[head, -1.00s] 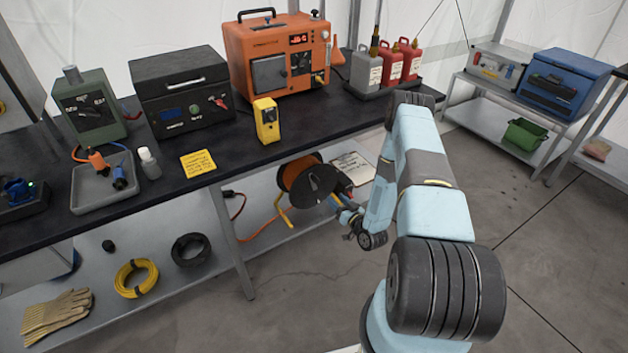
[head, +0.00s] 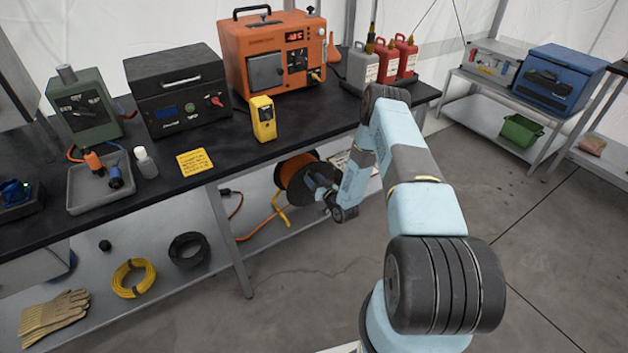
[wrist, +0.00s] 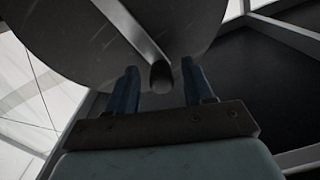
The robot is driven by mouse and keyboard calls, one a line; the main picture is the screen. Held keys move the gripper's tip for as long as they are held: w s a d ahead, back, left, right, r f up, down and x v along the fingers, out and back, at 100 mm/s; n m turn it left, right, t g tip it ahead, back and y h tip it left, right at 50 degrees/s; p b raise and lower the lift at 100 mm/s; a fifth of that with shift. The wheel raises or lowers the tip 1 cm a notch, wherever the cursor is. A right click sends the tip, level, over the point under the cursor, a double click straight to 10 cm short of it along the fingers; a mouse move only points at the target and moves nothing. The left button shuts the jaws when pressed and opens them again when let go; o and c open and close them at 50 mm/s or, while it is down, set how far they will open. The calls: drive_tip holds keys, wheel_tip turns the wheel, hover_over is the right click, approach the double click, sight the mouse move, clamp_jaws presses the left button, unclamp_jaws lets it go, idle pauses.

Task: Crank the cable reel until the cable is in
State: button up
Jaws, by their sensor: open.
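The cable reel (head: 296,172) has a dark round side plate and orange cable wound on it, and hangs below the front part of the bench. Orange cable (head: 262,225) trails from it down to the lower shelf. In the wrist view the reel's grey disc (wrist: 100,50) fills the top, with a crank arm (wrist: 130,30) across it ending in a dark round handle (wrist: 161,77). My gripper (wrist: 160,84) is open, with one blue finger on each side of the handle. I cannot tell whether either finger touches it. In the head view my arm partly covers the reel and gripper.
The black bench (head: 225,150) holds an orange machine (head: 275,55), a yellow device (head: 262,118) and fuel cans (head: 362,68) above the reel. A bench leg (head: 232,240) stands left of the reel. Coils and gloves (head: 52,318) lie on the lower shelf. Floor at right is clear.

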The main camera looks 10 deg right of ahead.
drive_tip(key=shift+w+a, duration=0.15)
drive_tip(key=shift+w, duration=0.1)
drive_tip(key=shift+c, duration=0.3)
clamp_jaws()
